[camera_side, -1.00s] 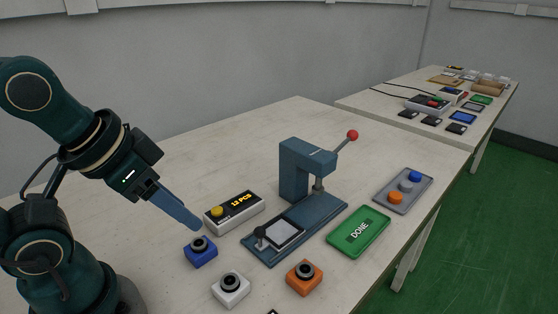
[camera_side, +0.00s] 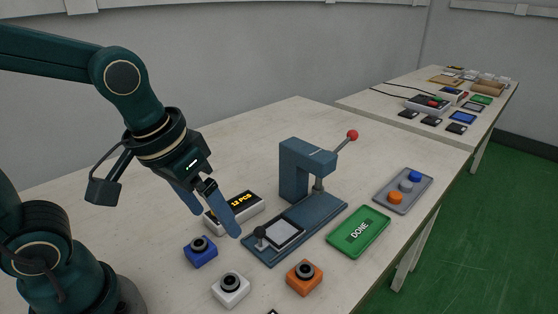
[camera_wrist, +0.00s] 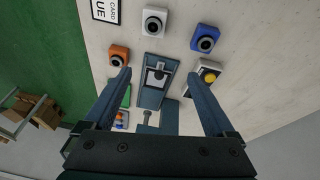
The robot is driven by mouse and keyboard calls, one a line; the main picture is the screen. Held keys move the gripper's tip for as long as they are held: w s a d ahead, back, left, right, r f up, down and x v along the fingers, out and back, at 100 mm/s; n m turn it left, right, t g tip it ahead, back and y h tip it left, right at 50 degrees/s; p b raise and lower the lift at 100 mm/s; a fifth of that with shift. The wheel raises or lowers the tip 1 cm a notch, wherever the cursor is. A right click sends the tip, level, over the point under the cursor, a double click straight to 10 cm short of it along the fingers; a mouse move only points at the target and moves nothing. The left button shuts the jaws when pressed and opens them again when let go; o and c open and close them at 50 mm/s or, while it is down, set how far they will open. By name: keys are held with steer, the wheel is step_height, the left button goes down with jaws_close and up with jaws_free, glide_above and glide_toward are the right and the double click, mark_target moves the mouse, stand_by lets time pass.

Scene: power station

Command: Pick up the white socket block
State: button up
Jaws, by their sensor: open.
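The white socket block (camera_side: 231,289) sits on the table near the front edge of the side view, between the blue block (camera_side: 201,252) and the orange block (camera_side: 304,277). It has a dark round socket on top. In the wrist view the white socket block (camera_wrist: 154,22) is at the top centre, beyond my fingertips. My gripper (camera_side: 217,223) is open and empty, above the table, behind and above the white block and partly in front of the counter box. In the wrist view my gripper (camera_wrist: 162,72) has its two fingers wide apart, with nothing between them.
A blue-grey press (camera_side: 308,170) with a red-knobbed lever stands on the table right of my gripper. The counter box (camera_side: 250,205) is close behind my fingers. A green DONE tray (camera_side: 358,232) and a grey tray (camera_side: 417,200) with coloured caps lie farther right.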

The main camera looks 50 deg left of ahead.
mark_target(230, 280)
steer(key=f+g, duration=0.1)
steer(key=f, duration=0.1)
steer(key=d+f+g, duration=0.2)
steer(key=f, duration=0.1)
steer(key=shift+w+d+f+m, duration=0.2)
steer(key=shift+w+f+m, duration=0.1)
steer(key=shift+f, duration=0.05)
steer(key=shift+s+d+f, duration=0.1)
steer(key=shift+s+f, duration=0.05)
steer(key=shift+f, duration=0.2)
steer(key=shift+s+f+g, duration=0.15)
steer(key=shift+f+g, duration=0.15)
steer(key=shift+f, duration=2.45)
jaws_close()
steer(key=shift+r, duration=0.2)
